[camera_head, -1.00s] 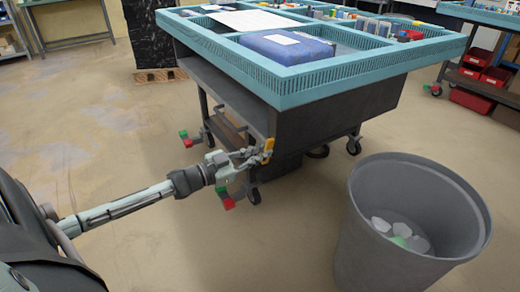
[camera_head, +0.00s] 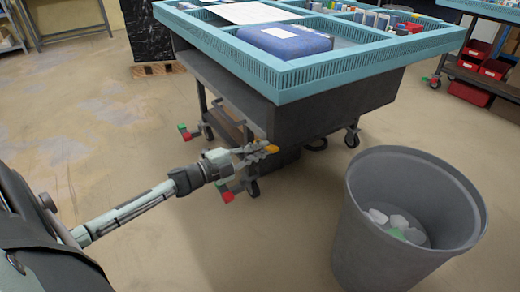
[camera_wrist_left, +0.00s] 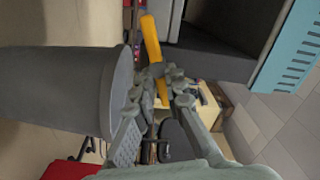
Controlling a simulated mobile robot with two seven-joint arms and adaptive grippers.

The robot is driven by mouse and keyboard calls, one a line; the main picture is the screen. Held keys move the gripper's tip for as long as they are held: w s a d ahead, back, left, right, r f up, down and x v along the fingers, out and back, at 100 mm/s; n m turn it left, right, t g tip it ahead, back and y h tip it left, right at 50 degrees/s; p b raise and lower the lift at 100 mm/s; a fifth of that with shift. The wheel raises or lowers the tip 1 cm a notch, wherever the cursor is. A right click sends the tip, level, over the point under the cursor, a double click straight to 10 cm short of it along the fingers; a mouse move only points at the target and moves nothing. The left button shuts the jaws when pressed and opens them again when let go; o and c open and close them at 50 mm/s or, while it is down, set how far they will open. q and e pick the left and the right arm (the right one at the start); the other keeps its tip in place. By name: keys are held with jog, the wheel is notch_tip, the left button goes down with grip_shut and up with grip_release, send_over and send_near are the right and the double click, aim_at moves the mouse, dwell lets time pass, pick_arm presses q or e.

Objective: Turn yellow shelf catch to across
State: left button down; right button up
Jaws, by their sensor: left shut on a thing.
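The yellow shelf catch (camera_head: 271,149) is at the near corner of the dark shelf unit under the blue-topped table. In the head view it shows as a short yellow piece lying roughly sideways, partly hidden by my fingers. In the left wrist view the yellow catch (camera_wrist_left: 151,40) is a long bar running from the top down between the fingers. My left gripper (camera_head: 260,151) reaches it from the left. In the left wrist view my left gripper (camera_wrist_left: 160,82) is shut on the catch, one finger on each side. My right gripper is not in view.
The table's blue slatted rim (camera_head: 300,83) overhangs the catch. A large grey bin (camera_head: 385,250) with pale scraps stands to the right, and red-and-green caster pedals (camera_head: 228,196) sit below my gripper. The floor at left is open.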

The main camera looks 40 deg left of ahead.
pick_arm(q)
jog(key=shift+f+m+b, duration=0.15)
jog(key=shift+m+b, duration=0.1)
jog(key=shift+m, duration=0.75)
jog(key=shift+f+m+b, duration=0.1)
jog(key=shift+m+b, duration=0.15)
jog(key=shift+m, duration=0.75)
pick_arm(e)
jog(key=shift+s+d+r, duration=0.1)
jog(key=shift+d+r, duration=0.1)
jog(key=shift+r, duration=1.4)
pick_arm(q)
jog(key=c, duration=1.6)
grip_release()
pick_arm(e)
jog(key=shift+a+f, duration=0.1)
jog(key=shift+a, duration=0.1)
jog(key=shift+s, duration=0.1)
pick_arm(q)
jog(key=v, duration=1.2)
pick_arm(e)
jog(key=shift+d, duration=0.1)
